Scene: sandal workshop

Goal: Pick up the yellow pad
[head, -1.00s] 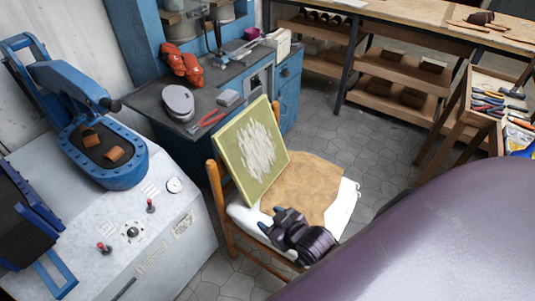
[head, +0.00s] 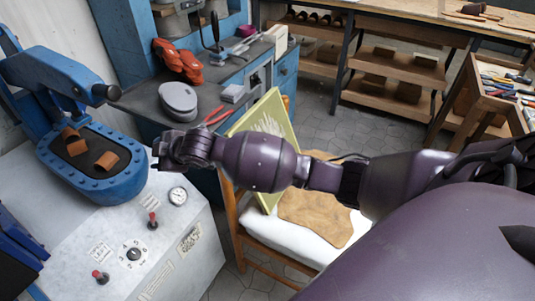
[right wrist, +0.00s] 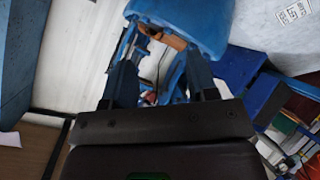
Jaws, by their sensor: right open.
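A yellow-green square pad (head: 283,115) with a white scratched patch leans upright against the back of the wooden chair. My right arm crosses in front of it and hides much of its lower part. My right gripper (head: 157,152) is left of the pad, beside the blue press, and apart from the pad. In the right wrist view its two fingers (right wrist: 160,82) are spread with nothing held between them. The pad is not seen in that view. My left gripper is not in view.
The blue press (head: 110,188) holds brown pieces (head: 106,162) on its dark bed. The chair seat carries tan leather (head: 315,215) over white cloth. A dark bench (head: 140,98) behind holds a grey cap (head: 178,98) and red pliers. Shelves stand at the back.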

